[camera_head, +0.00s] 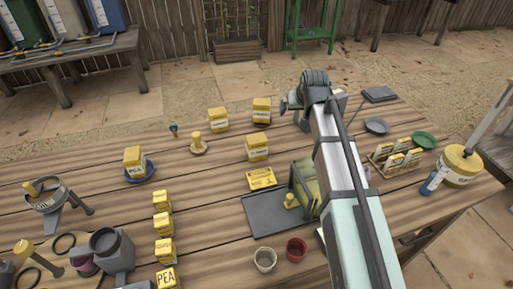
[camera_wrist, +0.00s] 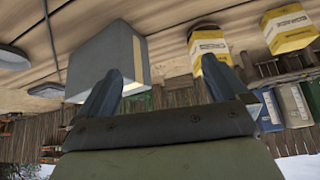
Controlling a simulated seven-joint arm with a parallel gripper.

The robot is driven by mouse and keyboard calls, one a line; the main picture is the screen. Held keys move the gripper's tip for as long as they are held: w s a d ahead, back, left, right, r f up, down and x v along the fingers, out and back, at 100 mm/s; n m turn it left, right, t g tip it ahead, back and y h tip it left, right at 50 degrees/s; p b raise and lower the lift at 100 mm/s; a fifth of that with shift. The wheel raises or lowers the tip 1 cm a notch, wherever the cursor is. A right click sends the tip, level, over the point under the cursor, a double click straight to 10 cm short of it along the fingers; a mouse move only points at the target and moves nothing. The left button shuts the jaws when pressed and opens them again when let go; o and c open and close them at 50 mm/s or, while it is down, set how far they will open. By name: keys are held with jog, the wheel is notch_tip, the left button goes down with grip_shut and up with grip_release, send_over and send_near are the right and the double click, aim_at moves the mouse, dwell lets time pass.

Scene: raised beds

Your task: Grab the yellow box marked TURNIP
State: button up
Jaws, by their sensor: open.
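Several yellow boxes with white label bands stand on the wooden table in the head view. Three stand near the middle: a back left box (camera_head: 218,120), a back right box (camera_head: 262,111) and a nearer box (camera_head: 257,148). Their labels are too small to read, so I cannot tell which says TURNIP. My gripper (camera_head: 290,104) is above the far side of the table, right of the back right box, open and apart from it. In the wrist view my open gripper (camera_wrist: 160,88) has a large grey block (camera_wrist: 105,58) beyond its left finger. Two yellow boxes (camera_wrist: 208,40) (camera_wrist: 290,30) are to the right, labels unreadable.
A dark tray (camera_head: 265,213), a yellow tin (camera_head: 460,165) and cups (camera_head: 265,259) are also around. My arm hides part of the table.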

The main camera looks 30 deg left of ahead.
aim_at(256, 145)
jog(key=s+a+n+g, duration=0.1)
jog(key=s+a, duration=0.2)
jog(key=s, duration=0.4)
jog(key=s+a+n+g, duration=0.1)
jog(key=s+a, duration=0.3)
jog(key=s, duration=0.4)
jog(key=shift+h, duration=0.4)
jog(key=shift+x, duration=6.8)
jog(key=shift+d, duration=0.1)
jog(key=shift+c, duration=0.4)
jog(key=c, duration=1)
jog(key=shift+o, duration=0.2)
